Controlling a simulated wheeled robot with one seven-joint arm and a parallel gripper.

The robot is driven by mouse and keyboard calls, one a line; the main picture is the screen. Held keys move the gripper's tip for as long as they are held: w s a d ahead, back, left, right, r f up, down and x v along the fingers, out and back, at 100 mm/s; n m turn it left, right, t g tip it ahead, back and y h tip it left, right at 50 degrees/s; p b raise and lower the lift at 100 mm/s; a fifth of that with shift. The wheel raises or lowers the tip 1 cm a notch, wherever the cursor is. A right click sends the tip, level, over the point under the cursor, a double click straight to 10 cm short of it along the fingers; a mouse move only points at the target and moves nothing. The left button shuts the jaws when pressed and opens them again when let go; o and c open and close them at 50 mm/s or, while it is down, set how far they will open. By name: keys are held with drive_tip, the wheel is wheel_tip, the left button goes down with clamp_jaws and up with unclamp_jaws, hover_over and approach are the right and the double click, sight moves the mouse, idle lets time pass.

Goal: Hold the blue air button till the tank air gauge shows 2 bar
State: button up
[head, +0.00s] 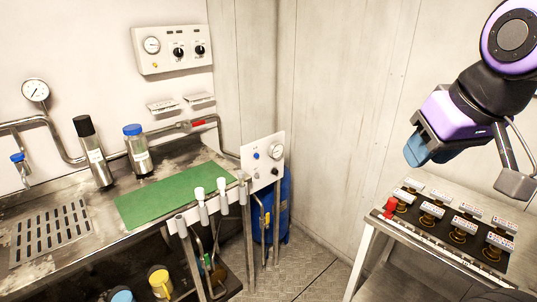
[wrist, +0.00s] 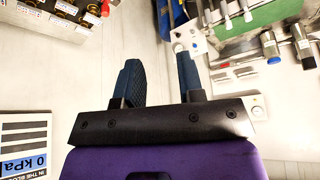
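The blue air button (head: 257,156) is a small blue knob on a white upright panel (head: 264,165) at the bench's right end. The round gauge (head: 275,151) sits beside it on the same panel; its reading is too small to tell. A blue tank (head: 285,207) stands behind the panel. My gripper (head: 424,150) is up at the right in the head view, well apart from the panel. In the wrist view, my gripper (wrist: 158,75) has two blue fingers spread with nothing between them. The right finger partly hides the white panel (wrist: 183,36) there.
A steel bench with a green mat (head: 175,195) and two cylinders is at left. A tray of labelled parts (head: 455,225) is below my gripper. The floor between is clear.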

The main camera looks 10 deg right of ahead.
clamp_jaws()
idle(1.4)
